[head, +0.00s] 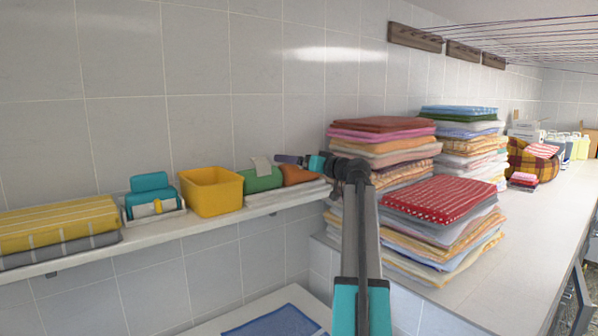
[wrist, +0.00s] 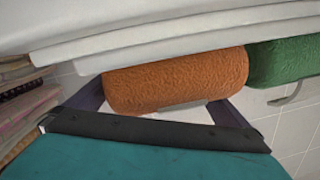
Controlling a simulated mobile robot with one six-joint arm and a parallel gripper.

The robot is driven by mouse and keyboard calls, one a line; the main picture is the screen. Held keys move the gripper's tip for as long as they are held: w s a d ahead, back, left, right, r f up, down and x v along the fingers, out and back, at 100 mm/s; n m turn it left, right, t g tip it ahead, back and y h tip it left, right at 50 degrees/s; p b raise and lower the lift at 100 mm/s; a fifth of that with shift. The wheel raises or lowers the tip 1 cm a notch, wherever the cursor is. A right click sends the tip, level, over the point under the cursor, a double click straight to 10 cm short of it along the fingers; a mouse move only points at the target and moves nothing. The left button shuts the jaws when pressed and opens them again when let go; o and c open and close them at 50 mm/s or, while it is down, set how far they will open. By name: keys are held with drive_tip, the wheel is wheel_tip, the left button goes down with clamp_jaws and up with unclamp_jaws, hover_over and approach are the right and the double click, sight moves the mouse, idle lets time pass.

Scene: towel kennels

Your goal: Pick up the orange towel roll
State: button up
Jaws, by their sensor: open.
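The orange towel roll (head: 299,175) lies on the wall shelf, at the right end of the row in the head view. In the wrist view the orange roll (wrist: 178,80) fills the middle, in front of my jaws. A green roll (head: 262,180) lies beside it; it also shows in the wrist view (wrist: 285,62). My gripper (head: 288,159) is open and close to the orange roll, above it in the head view. In the wrist view my gripper (wrist: 160,104) has its fingers apart, near the two ends of the roll. I cannot tell if they touch it.
White folded cloths (wrist: 150,42) lie against the rolls in the wrist view. A yellow bin (head: 212,192) and a teal item in a tray (head: 153,195) stand further left on the shelf. Tall towel stacks (head: 382,150) rise close to the right of my arm.

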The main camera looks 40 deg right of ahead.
drive_tip(key=shift+w, duration=0.45)
drive_tip(key=shift+s+f, duration=0.1)
drive_tip(key=c, duration=1.2)
